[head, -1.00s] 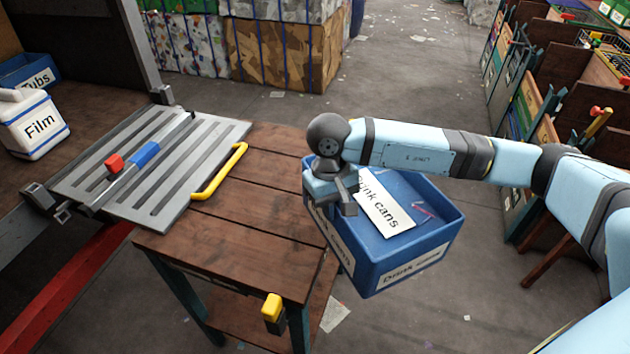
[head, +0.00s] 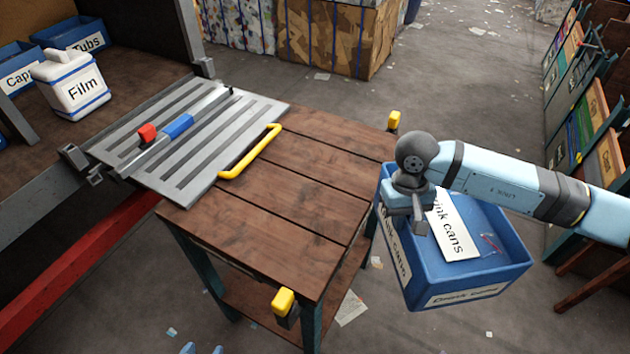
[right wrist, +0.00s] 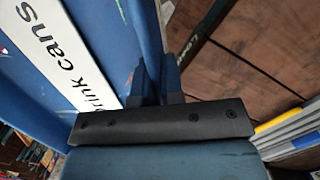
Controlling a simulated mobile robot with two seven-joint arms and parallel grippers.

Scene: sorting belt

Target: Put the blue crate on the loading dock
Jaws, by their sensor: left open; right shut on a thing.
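The blue crate (head: 500,222), labelled "Drink cans", hangs just off the right side of a wooden table, over the floor. A white label card and small bits show inside it. My right gripper (head: 405,212) is shut on the crate's left wall, the side facing the table. In the right wrist view the fingers (right wrist: 155,85) straddle this blue crate wall (right wrist: 145,35). Pale tips at the bottom edge look like my left gripper (head: 203,349), open and empty, mostly out of view.
A ribbed grey plate (head: 190,140) with a yellow handle (head: 250,152) lies over the table's left part. Yellow posts (head: 283,302) stand at the near and far corners (head: 394,120). A white "Film" container (head: 75,85) stands on the bed at left. Bales stand behind.

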